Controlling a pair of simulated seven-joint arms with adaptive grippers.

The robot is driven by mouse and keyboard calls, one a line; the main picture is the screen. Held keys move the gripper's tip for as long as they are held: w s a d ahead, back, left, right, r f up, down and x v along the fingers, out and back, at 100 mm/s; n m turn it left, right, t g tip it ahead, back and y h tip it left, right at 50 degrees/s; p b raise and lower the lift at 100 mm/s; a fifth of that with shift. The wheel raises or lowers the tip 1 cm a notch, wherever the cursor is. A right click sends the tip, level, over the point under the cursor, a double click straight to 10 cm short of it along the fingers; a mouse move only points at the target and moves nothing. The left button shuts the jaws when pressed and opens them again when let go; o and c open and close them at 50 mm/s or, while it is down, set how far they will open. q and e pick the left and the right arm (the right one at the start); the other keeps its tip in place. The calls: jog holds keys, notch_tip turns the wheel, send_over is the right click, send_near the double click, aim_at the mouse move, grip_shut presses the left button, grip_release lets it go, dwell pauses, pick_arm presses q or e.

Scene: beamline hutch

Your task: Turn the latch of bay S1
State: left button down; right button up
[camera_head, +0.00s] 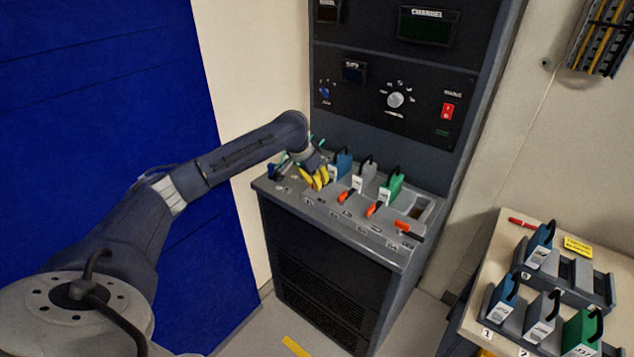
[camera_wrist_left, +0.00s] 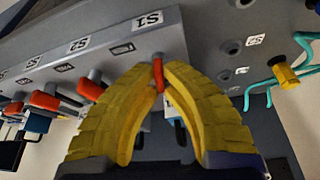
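The console's sloped panel (camera_head: 335,213) carries a row of bays with small orange-red latches. In the left wrist view, the S1 label (camera_wrist_left: 148,18) sits above the latch of bay S1 (camera_wrist_left: 158,76). The yellow, curved fingertips of my left gripper (camera_wrist_left: 161,68) are on either side of this red handle and appear shut on it. In the head view, my left gripper (camera_head: 318,180) is at the panel's left part and hides this latch. A blue module (camera_head: 341,164) stands just behind the fingers. My right gripper is not in view.
A grey module (camera_head: 364,178) and a green module (camera_head: 391,187) stand further right, then an empty slot (camera_head: 421,209). Neighbouring red latches, such as S2's (camera_wrist_left: 92,89), are close. Teal cables (camera_wrist_left: 303,50) and a yellow plug (camera_wrist_left: 285,75) are beside S1. A side table (camera_head: 508,235) holds more modules.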

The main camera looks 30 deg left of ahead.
pick_arm(q)
jog(key=m+g+h, duration=0.1)
jog(key=m, duration=0.3)
jog(key=shift+m, duration=0.3)
jog(key=m+g+h, duration=0.1)
jog(key=m, duration=0.2)
jog(key=shift+m+h, duration=0.3)
jog(key=m+g, duration=0.1)
jog(key=m, duration=0.2)
jog(key=shift+m+g+h, duration=0.3)
jog(key=shift+m+g, duration=0.5)
jog(key=shift+m, duration=1.2)
jog(key=c, duration=1.5)
grip_release()
jog(key=shift+r, duration=0.1)
